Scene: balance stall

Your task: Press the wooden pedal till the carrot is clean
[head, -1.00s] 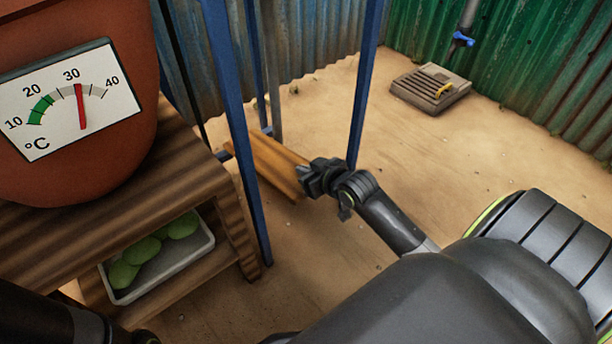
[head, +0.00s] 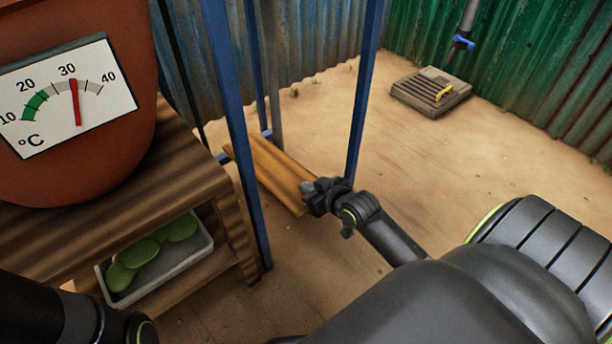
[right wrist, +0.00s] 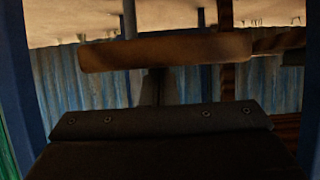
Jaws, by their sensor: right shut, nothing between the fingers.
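The wooden pedal (head: 270,172) is a pair of long planks low over the sandy ground, between blue posts in the head view. My right gripper (head: 308,190) is shut and empty, at the near end of the pedal. It looks in contact there, but the exact touch point is hard to make out. In the right wrist view, the pedal's end (right wrist: 165,50) spans the picture beyond the dark gripper body. My left gripper is out of view; only part of my left arm shows at the lower left. I see no carrot.
A blue post (head: 362,90) stands right by my right gripper, and another (head: 238,130) is left of it. A wooden shelf (head: 150,165) bears a clay pot (head: 100,180) with a dial. A drain grate (head: 415,92) lies at the back right. Open sand lies between.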

